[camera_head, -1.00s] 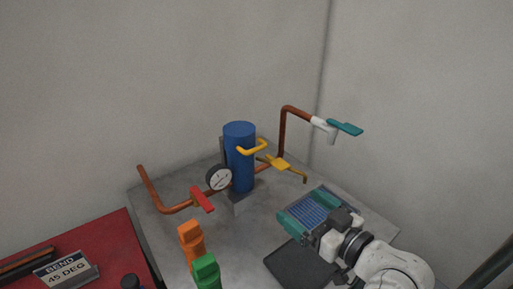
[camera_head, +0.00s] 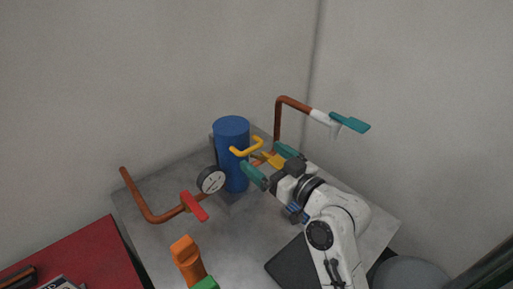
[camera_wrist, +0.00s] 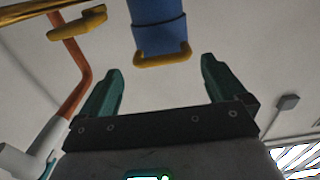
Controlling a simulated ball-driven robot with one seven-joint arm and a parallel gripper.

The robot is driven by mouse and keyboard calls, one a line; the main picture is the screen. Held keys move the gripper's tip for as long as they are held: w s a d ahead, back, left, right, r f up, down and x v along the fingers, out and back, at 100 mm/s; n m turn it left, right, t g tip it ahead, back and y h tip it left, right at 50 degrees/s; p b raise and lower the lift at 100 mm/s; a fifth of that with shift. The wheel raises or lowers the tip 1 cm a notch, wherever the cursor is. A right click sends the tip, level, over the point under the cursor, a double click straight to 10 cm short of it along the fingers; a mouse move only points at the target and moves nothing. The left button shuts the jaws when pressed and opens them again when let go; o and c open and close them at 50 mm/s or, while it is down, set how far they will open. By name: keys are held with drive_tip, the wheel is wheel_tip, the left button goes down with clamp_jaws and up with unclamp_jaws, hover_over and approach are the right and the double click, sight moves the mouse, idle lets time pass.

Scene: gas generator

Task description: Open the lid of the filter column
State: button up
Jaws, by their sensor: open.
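The blue filter column (camera_head: 231,170) stands upright at the back of the grey table. Its round blue lid (camera_head: 231,125) is on top, with a yellow handle (camera_head: 247,147) sticking out toward the right front. My gripper (camera_head: 272,163) is open and empty, just right of and slightly below the handle, its teal fingers apart. In the wrist view the column (camera_wrist: 157,28) and the yellow handle (camera_wrist: 162,57) lie ahead, between and beyond the two fingertips (camera_wrist: 161,68). They look apart from the fingers. My gripper partly hides the pipe behind it.
A gauge (camera_head: 211,180) and a red valve lever (camera_head: 194,206) are left of the column. A copper pipe with a teal lever (camera_head: 349,122) rises behind on the right. Orange (camera_head: 187,260) and green (camera_head: 205,284) pieces stand in front. A dark pad (camera_head: 300,265) lies at the front.

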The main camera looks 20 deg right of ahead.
sight(238, 139)
drive_tip(key=shift+x, duration=1.8)
drive_tip(key=shift+c, duration=0.3)
